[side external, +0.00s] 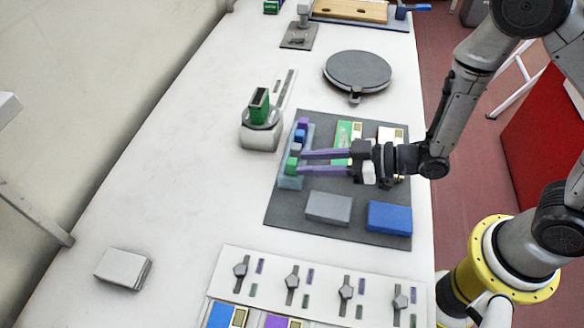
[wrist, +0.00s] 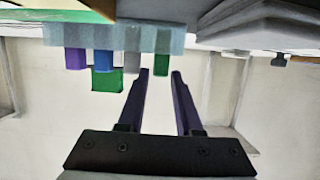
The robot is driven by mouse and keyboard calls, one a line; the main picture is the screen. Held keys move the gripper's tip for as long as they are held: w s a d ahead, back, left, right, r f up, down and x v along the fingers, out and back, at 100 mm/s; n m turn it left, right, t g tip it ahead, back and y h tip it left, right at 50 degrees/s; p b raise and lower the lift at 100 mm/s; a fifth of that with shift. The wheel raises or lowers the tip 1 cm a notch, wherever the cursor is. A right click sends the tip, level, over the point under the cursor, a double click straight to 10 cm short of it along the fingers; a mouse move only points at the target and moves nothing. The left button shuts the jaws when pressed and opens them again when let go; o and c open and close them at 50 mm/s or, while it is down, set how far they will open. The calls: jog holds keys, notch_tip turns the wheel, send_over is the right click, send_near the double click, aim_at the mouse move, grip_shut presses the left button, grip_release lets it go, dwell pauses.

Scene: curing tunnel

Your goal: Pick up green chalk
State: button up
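A small green chalk (side external: 291,166) stands upright at the near end of a pale blue translucent holder (side external: 289,183). A grey, a blue and a purple piece stand in a row beside it. My gripper (side external: 300,162) is open and level, reaching in from the right with long purple fingers. In the wrist view, which looks upside down, the green chalk (wrist: 161,65) shows in line with the gap between the fingertips (wrist: 160,71). I see no finger touching it, and cannot tell whether the tips reach past its sides.
The grey piece (side external: 295,148) is close to one fingertip. The holder stands on a dark mat (side external: 280,215) with a grey block (side external: 328,207) and a blue block (side external: 389,218). A white stand with a green block (side external: 258,103) is behind. The table's left side is mostly clear.

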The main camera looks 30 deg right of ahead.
aim_at(297, 163)
jog(key=x, duration=0.4)
jog(key=shift+w+a, duration=0.1)
jog(key=shift+a, duration=0.1)
grip_shut()
